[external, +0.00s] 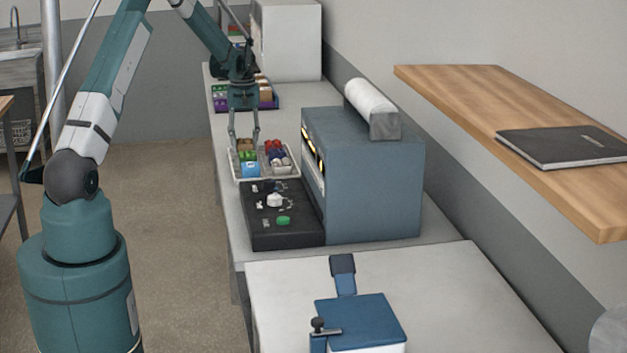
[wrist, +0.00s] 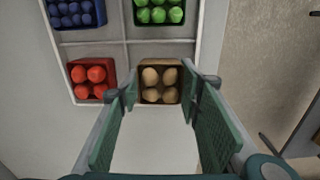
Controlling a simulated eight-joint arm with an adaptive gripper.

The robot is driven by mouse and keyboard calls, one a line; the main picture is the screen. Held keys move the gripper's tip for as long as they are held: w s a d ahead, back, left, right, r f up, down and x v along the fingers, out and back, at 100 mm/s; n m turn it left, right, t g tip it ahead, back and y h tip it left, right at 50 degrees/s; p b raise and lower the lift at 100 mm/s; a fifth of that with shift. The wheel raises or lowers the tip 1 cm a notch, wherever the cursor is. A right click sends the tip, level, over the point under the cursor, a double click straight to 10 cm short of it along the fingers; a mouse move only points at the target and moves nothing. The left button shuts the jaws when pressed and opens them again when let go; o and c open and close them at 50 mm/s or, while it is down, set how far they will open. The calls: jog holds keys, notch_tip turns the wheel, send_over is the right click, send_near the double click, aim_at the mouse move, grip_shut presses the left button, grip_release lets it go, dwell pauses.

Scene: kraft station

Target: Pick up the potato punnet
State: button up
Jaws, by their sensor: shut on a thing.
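The potato punnet (wrist: 160,99) is a small brown box with several round tan potatoes, in the lower right compartment area of a white divided tray (wrist: 122,53) in the wrist view. My gripper (wrist: 160,82) has one finger on each side of the punnet and is shut on it. In the external view my gripper (external: 245,142) points down over the far left part of the tray (external: 237,177). I cannot tell whether the punnet is lifted off the tray floor.
In the wrist view a red punnet (wrist: 92,80) stands to the left, with a blue punnet (wrist: 75,14) and a green punnet (wrist: 158,14) beyond. In the external view a blue-grey cabinet (external: 375,190) stands right of the tray, and a black board (external: 285,240) lies in front.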

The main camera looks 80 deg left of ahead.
aim_at(244, 140)
notch_tip(244, 140, up, 9)
jog(key=shift+f, duration=0.15)
